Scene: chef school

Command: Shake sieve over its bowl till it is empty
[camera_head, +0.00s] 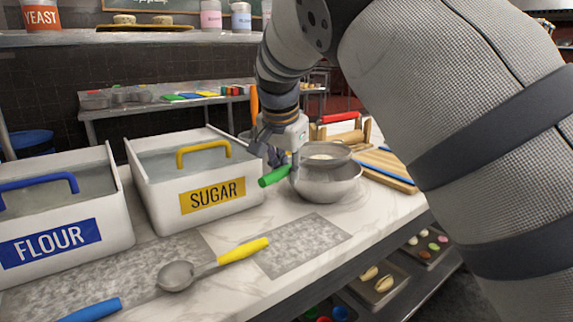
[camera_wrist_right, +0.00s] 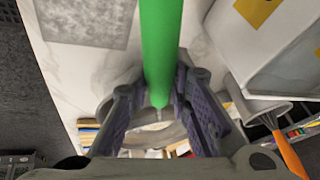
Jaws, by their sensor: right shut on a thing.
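The sieve (camera_head: 325,158) has a round metal rim and a green handle (camera_head: 274,176). It is at or just above the mouth of the metal bowl (camera_head: 328,185); I cannot tell if they touch. Some pale material shows inside the sieve. My right gripper (camera_head: 280,158) is shut on the green handle, which also runs between the fingers in the right wrist view (camera_wrist_right: 159,60). In that view the sieve's basket is mostly hidden behind the gripper. My left gripper is not in view.
A sugar bin (camera_head: 160,205) and a flour bin (camera_head: 118,235) stand left of the bowl. A yellow-handled spoon (camera_head: 180,276) and a blue handle (camera_head: 92,310) lie in front. A cutting board (camera_head: 385,178) is right of the bowl. An orange-handled utensil (camera_wrist_right: 288,152) shows in the wrist view.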

